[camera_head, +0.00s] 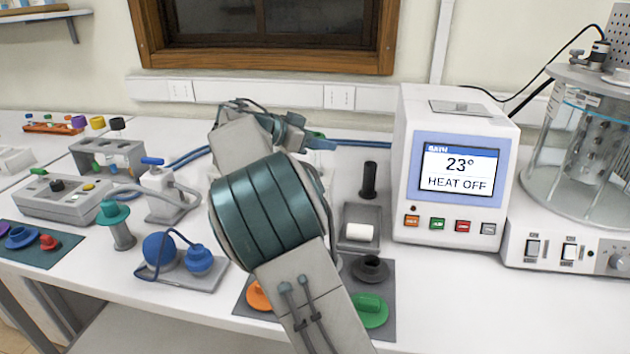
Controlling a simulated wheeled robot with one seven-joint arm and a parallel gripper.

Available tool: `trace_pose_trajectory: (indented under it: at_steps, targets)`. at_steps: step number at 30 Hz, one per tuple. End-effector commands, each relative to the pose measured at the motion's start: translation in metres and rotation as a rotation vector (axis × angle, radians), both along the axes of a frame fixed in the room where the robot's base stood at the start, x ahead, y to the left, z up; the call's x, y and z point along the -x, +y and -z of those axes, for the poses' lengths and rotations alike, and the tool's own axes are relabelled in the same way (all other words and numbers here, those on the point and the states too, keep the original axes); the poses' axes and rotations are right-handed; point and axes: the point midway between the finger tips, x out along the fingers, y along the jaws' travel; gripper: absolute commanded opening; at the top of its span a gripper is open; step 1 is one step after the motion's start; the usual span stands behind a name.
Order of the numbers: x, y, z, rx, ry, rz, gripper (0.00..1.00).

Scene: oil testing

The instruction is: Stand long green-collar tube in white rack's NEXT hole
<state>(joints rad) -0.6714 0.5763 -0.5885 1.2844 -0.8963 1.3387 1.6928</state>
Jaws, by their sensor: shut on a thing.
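My gripper (306,138) is at the back middle of the bench, small and partly covered by my own arm. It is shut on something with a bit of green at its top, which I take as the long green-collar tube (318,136). The tube's lower part is too faint to make out, so I cannot tell whether it is upright or touches anything. A white block (14,160), cut off by the left edge, may be the white rack. Its holes do not show clearly. My arm hides much of the bench middle.
A grey rack (108,152) and an orange rack (54,127) stand at the left. A glass vessel (590,130) stands at the far right. Blue, orange and green (369,310) parts lie in front.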

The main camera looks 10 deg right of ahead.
Motion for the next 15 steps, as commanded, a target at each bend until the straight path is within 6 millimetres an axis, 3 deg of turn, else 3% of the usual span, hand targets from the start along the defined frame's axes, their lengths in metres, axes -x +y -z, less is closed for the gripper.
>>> trace_pose_trajectory:
  at_steps: [10, 11, 13, 15]
  targets:
    - [0.0, 0.0, 0.0016, 0.0, 0.0, 0.0, 0.03]
    - [0.0, 0.0, 0.0011, 0.0, 0.0, 0.0, 0.46]
    - [0.0, 0.0001, 0.0009, 0.0, 0.0, 0.0, 0.63]
    - [0.0, 0.0001, 0.0009, 0.0, 0.0, 0.0, 0.63]
